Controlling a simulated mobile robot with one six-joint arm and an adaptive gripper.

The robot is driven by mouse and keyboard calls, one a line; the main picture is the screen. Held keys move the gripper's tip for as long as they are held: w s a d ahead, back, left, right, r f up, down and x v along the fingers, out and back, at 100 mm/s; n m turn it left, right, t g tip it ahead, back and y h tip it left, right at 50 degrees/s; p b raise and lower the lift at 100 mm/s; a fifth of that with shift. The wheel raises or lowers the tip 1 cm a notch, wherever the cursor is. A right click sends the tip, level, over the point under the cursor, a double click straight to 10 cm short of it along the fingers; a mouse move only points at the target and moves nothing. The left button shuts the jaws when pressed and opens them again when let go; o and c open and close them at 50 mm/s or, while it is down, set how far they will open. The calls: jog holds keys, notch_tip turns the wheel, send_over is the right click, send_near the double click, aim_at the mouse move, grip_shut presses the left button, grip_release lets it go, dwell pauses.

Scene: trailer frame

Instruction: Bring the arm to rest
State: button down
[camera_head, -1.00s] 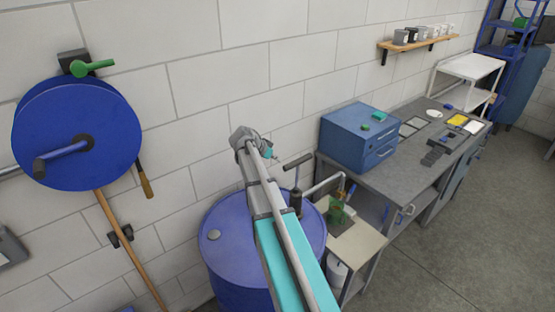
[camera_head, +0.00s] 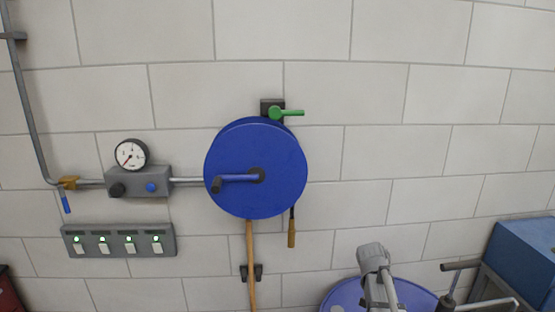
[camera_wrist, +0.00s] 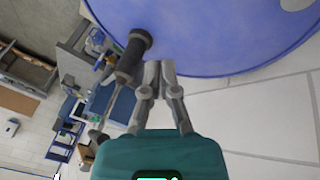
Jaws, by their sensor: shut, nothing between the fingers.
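My gripper (camera_wrist: 159,68) shows in the wrist view with its two grey fingers together and nothing between them. Its tips are close to the edge of the blue drum (camera_wrist: 225,35) in the picture; I cannot tell the gap. A dark-handled pump (camera_wrist: 132,58) stands just left of the fingers, apart from them as far as I can see. In the head view, a grey part of my arm (camera_head: 374,262) shows at the bottom, in front of the blue drum (camera_head: 342,296). My gripper itself cannot be made out there.
A blue wall reel (camera_head: 270,150) with a green lever (camera_head: 288,113) hangs on the block wall. A pressure gauge (camera_head: 130,154), a switch strip (camera_head: 118,241) and a pipe (camera_head: 28,110) are to its left. A blue cabinet (camera_head: 525,255) is at lower right.

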jog(key=s+a+f+n+y+b, duration=0.2)
jog(key=s+a+f+n+b, duration=0.1)
jog(key=a, duration=0.5)
jog(key=s+a+f+n+y+b, duration=0.2)
jog(key=s+a+f+n, duration=0.3)
jog(key=s+a, duration=0.3)
jog(key=shift+s+a+f+n+y+b, duration=0.3)
jog(key=shift+a+f+y+b, duration=0.1)
jog(key=shift+a, duration=0.15)
